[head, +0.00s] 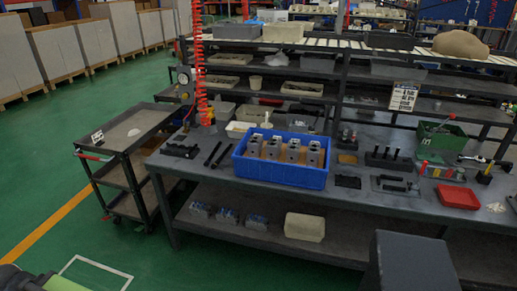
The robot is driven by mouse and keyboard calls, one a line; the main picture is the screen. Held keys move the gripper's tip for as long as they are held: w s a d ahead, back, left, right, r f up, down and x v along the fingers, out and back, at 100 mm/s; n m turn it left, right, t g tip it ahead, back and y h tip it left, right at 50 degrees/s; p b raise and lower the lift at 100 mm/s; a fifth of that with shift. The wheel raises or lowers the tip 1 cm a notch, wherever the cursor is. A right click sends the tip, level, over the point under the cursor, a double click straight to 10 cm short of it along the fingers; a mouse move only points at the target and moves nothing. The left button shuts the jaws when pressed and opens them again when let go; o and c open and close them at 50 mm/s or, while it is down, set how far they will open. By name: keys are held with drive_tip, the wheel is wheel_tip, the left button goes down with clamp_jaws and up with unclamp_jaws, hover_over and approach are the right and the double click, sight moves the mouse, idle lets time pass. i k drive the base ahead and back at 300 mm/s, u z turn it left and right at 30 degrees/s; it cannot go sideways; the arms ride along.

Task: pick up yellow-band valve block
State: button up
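A blue crate (308,178) stands on the dark grey workbench (218,180). Inside it are several grey metal valve blocks (292,152), standing close together in rows, with orange-brown surfaces showing between them. The blocks are small in the head view, and I cannot tell which one carries a yellow band. The crate's front wall hides their lower parts. My gripper is not in view.
Black parts (181,150) lie left of the crate, and black fixtures (388,160) and a red tray (457,196) lie right of it. A cart (128,130) stands to the left. Green floor (120,240) in front is mostly clear. Shelves rise behind.

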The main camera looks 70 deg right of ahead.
sight(274, 146)
drive_tip(key=i, duration=2.25)
drive_tip(key=z, duration=2.9)
drive_tip(key=i, duration=1)
drive_tip(key=u, duration=0.05)
